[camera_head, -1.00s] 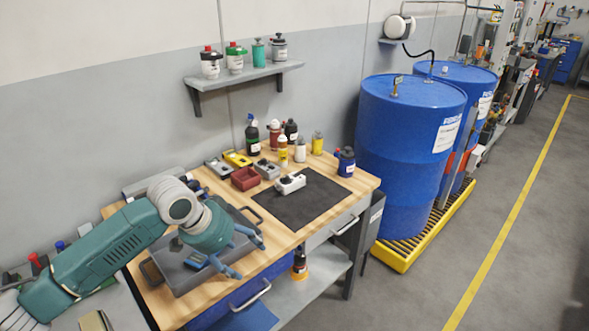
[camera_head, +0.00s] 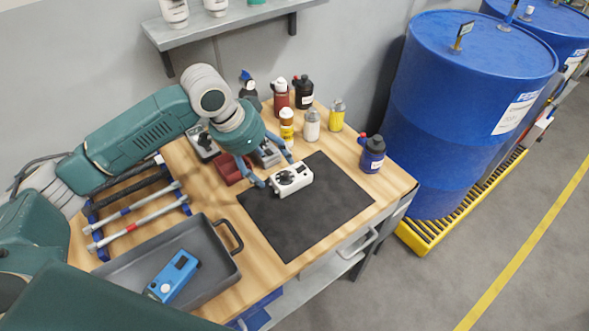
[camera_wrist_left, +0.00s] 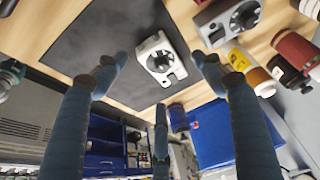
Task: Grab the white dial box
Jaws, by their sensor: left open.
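The white dial box (camera_head: 291,179) with a black dial lies on the black mat (camera_head: 325,212), near the mat's back left edge. My left gripper (camera_head: 275,169) is open just beside and above the box, its blue fingers reaching toward the box's left end. In the left wrist view, the white dial box (camera_wrist_left: 161,59) shows between the spread fingers, and nothing is held. I cannot tell whether any finger touches it. My right gripper is not in view.
Several bottles stand at the back, with a blue bottle (camera_head: 372,155) at right. A grey tray (camera_head: 222,268) holds a blue device (camera_head: 174,276). The mat's front is clear.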

